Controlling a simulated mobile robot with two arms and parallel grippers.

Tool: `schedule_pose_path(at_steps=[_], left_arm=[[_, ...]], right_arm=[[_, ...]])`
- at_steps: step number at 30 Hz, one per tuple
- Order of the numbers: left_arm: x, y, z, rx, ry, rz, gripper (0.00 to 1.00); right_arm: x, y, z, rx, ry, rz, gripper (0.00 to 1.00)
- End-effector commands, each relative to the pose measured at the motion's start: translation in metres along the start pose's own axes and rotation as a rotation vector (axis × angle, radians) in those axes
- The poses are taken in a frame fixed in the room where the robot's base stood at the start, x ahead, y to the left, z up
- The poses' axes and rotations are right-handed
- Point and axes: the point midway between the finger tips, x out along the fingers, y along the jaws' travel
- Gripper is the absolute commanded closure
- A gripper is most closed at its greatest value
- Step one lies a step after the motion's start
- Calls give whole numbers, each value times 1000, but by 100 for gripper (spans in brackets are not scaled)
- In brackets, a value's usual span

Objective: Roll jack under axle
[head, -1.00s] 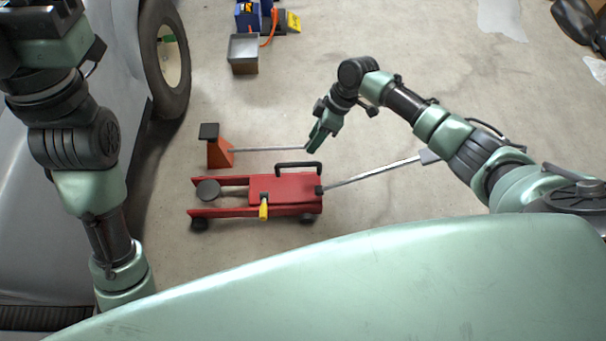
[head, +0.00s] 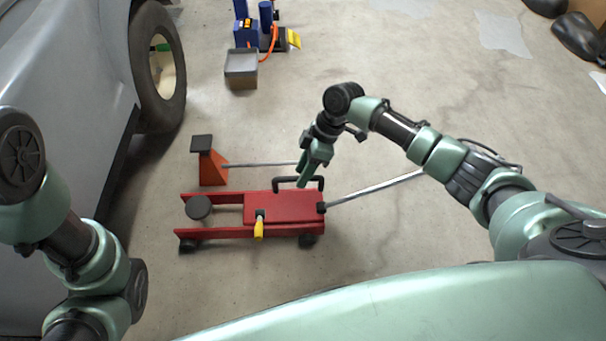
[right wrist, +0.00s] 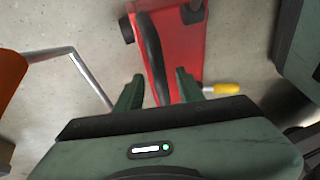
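The red floor jack (head: 285,207) lies on the concrete floor with its round dark saddle (head: 198,207) toward the car. A black carry handle (head: 282,181) stands along its far side, and a long metal bar (head: 375,188) slopes up from its right end. My right gripper (head: 303,182) is open and points down at the carry handle. In the right wrist view my fingers (right wrist: 158,76) are apart, with the handle (right wrist: 150,45) between them; I cannot tell whether they touch it. My left gripper is out of view; only its arm shows. The axle is not visible.
An orange jack stand (head: 212,168) with a black top sits just beyond the jack, a metal rod (head: 260,164) beside it. The grey car (head: 70,75) and its wheel (head: 163,75) are at the left. A metal bin (head: 241,66) stands further back. Floor to the right is clear.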

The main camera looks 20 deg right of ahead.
Motion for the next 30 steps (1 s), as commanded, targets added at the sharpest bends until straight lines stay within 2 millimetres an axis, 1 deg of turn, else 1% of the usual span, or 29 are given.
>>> schedule_pose_path(at_steps=[8,9,11,12,30], left_arm=[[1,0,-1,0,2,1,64],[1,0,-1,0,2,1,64],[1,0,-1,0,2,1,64],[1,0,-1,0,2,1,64],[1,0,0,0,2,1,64]], right_arm=[[1,0,0,1,0,0,62],[1,0,0,1,0,0,73],[1,0,0,1,0,0,90],[1,0,0,1,0,0,100],[1,0,0,1,0,1,100]])
